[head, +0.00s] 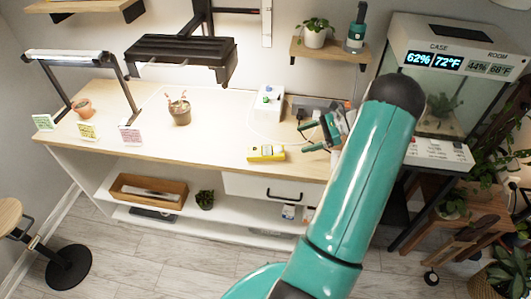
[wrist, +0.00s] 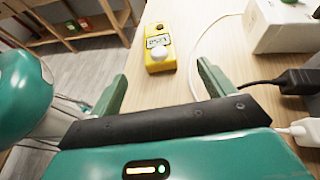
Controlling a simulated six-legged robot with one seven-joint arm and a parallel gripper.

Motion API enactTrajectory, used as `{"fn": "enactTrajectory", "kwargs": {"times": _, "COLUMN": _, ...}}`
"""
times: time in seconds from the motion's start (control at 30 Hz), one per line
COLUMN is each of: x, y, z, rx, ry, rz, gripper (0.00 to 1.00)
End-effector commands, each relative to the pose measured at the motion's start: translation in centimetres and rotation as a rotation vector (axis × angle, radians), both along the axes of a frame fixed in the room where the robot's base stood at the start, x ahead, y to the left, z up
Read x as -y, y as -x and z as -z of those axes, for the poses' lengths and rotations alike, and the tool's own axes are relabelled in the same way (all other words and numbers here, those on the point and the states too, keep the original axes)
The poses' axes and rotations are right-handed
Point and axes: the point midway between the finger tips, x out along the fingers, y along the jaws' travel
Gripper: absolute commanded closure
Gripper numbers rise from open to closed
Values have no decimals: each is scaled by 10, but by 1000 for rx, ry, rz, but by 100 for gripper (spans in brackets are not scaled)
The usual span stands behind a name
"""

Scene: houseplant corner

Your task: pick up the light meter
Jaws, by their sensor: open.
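The light meter (head: 266,153) is a yellow box lying on the wooden bench near its front edge. In the wrist view the light meter (wrist: 159,48) shows a display and a white dome, ahead of my gripper and between the lines of its fingers. My gripper (wrist: 158,85) is open and empty, its two green fingers spread wide. In the head view my gripper (head: 318,134) is to the right of the meter, apart from it. My arm hides part of the bench's right end.
A white box (head: 267,99) stands behind the meter, with a pale cable running from it over the bench. Dark and white plugs (wrist: 298,82) lie right of my gripper. A potted plant (head: 180,110) stands further left. The bench between is clear.

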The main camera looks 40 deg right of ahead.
Motion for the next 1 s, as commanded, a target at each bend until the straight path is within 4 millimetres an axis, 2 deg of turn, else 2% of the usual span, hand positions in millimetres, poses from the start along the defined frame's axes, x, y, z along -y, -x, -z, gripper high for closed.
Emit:
{"fn": "enactTrajectory", "kwargs": {"times": 0.13, "x": -4, "y": -3, "z": 8, "rx": 4, "ry": -19, "rz": 15, "gripper": 18}}
{"fn": "enactTrajectory", "kwargs": {"times": 0.4, "x": -40, "y": -33, "z": 27, "rx": 3, "ry": -17, "rz": 11, "gripper": 18}}
{"fn": "enactTrajectory", "kwargs": {"times": 0.73, "x": -65, "y": -52, "z": 39, "rx": 3, "ry": -16, "rz": 11, "gripper": 18}}
{"fn": "enactTrajectory", "kwargs": {"times": 1.0, "x": -94, "y": -72, "z": 52, "rx": 2, "ry": -15, "rz": 11, "gripper": 18}}
